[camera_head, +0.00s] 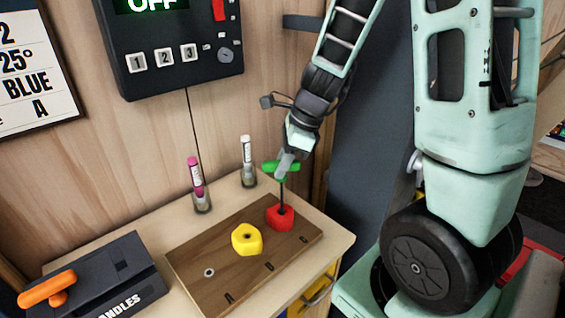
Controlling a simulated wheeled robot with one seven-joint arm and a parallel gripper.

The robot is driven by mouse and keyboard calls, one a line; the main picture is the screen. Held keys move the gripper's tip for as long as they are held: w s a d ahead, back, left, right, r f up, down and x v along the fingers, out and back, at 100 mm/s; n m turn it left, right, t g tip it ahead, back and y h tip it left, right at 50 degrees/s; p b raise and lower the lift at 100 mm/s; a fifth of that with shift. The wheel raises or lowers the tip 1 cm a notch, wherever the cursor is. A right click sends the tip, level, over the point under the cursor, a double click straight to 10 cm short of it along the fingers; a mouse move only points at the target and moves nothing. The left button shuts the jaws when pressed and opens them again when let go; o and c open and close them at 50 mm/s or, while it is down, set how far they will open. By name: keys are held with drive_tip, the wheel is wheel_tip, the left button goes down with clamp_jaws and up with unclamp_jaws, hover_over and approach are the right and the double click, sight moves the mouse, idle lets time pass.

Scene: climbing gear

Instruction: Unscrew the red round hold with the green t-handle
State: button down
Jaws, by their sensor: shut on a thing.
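The red round hold (278,218) sits on the brown wooden board (200,292) near its far right end. The green t-handle (270,167) stands above it, its dark shaft running down into the middle of the hold. My gripper (285,168) is shut on the green crossbar from above. The fingers cover part of the bar. I cannot tell how deep the shaft's tip sits in the hold.
A yellow hold (247,239) is left of the red one on the board. Two marker-like tubes in glass holders (202,200) (248,175) stand behind. A black handles box (100,280) with an orange t-handle (48,288) is at front left. A control box (175,40) reading OFF hangs on the wall.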

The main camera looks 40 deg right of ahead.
drive_tip(key=m, duration=0.2)
drive_tip(key=m+t+h+p, duration=0.1)
drive_tip(key=m, duration=0.1)
drive_tip(key=shift+s+a+r, duration=0.1)
drive_tip(key=shift+s+r, duration=0.05)
drive_tip(key=m+h, duration=0.1)
drive_tip(key=m, duration=0.1)
drive_tip(key=m+p, duration=0.1)
drive_tip(key=m, duration=0.1)
drive_tip(key=shift+t+h, duration=0.3)
drive_tip(key=shift+h, duration=0.1)
drive_tip(key=shift+f+m+h, duration=0.2)
drive_tip(key=shift+m+h, duration=0.1)
drive_tip(key=shift+m, duration=0.7)
drive_tip(key=shift+r, duration=0.15)
wheel_tip(320, 180, up, 12)
drive_tip(key=p, duration=1.1)
drive_tip(key=shift+p, duration=0.3)
